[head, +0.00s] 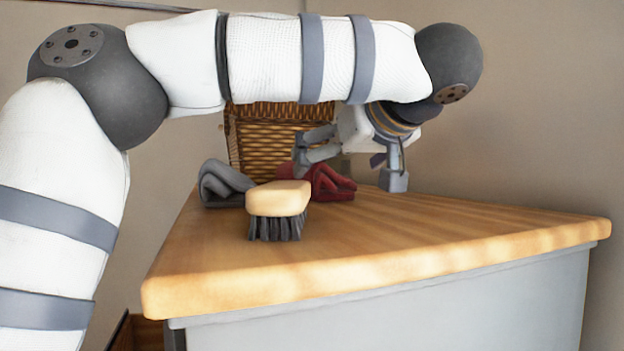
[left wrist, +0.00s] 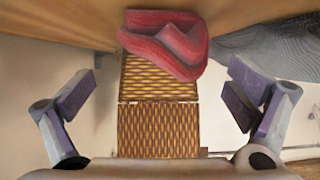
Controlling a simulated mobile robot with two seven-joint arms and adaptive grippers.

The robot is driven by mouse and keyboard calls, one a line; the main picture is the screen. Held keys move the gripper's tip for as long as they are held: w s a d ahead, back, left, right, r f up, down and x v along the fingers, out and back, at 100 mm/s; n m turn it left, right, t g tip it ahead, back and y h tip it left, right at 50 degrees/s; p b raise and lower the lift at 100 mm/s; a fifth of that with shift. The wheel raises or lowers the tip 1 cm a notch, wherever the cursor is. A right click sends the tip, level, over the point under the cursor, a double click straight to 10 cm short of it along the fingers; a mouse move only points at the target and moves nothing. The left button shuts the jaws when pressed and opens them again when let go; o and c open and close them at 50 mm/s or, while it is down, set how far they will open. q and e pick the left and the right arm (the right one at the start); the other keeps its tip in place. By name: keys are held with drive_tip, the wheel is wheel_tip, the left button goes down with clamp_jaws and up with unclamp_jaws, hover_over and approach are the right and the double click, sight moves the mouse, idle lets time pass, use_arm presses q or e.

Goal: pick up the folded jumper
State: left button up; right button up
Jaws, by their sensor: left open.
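A folded red garment (head: 330,183) lies on the wooden top, behind the brush. A grey folded knit (head: 222,184) lies to its left; I cannot tell from its look which of the two is the jumper. My left gripper (head: 304,154) is open and empty, reaching down from the right close to the red garment. In the left wrist view, the red garment (left wrist: 165,43) is centred beyond the spread fingers (left wrist: 161,97), apart from them. The grey knit (left wrist: 272,50) shows at upper right there. My right gripper is not in view.
A scrubbing brush (head: 278,211) with a pale wooden back and dark bristles stands in front of the garments. A wicker basket (head: 262,140) stands behind them. The wooden top (head: 420,240) is bare at front and right. A wall closes the right side.

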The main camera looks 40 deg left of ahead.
use_arm(q)
drive_tip(key=x, duration=0.6)
drive_tip(key=shift+w, duration=0.1)
drive_tip(key=shift+d, duration=0.15)
drive_tip(key=c, duration=1.2)
drive_tip(key=shift+r, duration=0.1)
